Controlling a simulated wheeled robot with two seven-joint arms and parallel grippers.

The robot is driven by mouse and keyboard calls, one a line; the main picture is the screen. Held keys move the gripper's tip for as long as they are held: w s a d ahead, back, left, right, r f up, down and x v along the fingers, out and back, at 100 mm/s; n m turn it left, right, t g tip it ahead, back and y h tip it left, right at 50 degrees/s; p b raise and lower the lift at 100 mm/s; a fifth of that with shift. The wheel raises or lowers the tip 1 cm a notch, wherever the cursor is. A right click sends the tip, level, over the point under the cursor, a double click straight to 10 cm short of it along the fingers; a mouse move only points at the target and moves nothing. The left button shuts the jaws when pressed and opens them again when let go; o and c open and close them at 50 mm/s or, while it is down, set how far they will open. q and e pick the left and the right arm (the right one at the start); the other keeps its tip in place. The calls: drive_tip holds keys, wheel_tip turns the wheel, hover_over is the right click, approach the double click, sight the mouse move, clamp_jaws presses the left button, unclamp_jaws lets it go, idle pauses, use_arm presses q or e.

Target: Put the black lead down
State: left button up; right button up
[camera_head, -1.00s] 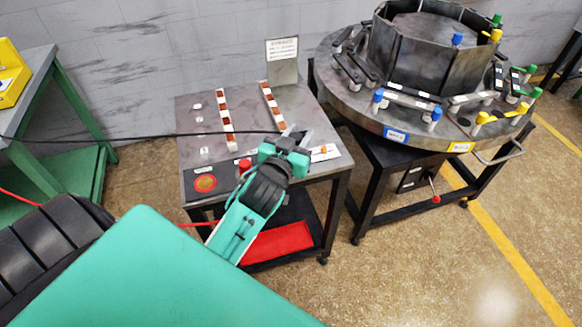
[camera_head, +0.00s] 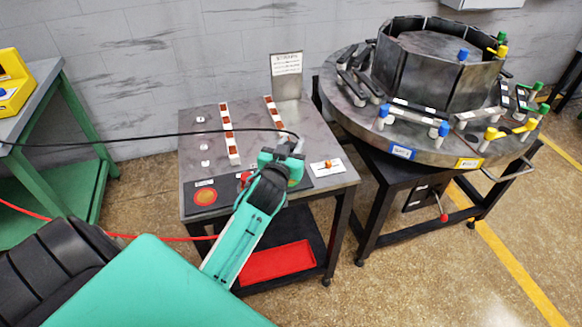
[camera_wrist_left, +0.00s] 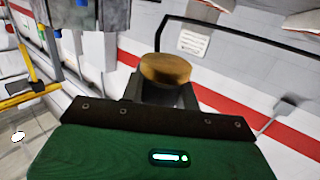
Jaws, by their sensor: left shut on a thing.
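The black lead (camera_head: 150,136) is a thin cable. In the head view it comes in from the left edge and runs above the test table to my left gripper (camera_head: 284,148). My left gripper is shut on the lead's end, over the front right part of the tabletop (camera_head: 265,134). In the left wrist view a round brass-coloured end (camera_wrist_left: 165,69) shows between the fingers. I cannot tell how high the lead's end is above the table. My right gripper is not in view.
Two rows of white and brown blocks (camera_head: 229,135) stand behind. A round furnace table (camera_head: 440,150) is close on the right. A red lead (camera_head: 165,238) hangs at lower left.

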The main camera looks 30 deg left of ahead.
use_arm(q)
wheel_tip(320, 180, down, 4)
drive_tip(key=shift+r, duration=0.2)
wheel_tip(320, 180, down, 4)
drive_tip(key=shift+r+b, duration=0.25)
drive_tip(key=shift+b, duration=0.05)
drive_tip(key=shift+f, duration=0.3)
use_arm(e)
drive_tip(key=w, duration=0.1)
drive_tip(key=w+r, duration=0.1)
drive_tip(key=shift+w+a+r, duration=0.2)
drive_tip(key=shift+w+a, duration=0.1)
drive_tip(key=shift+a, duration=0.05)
use_arm(q)
drive_tip(key=shift+f, duration=0.2)
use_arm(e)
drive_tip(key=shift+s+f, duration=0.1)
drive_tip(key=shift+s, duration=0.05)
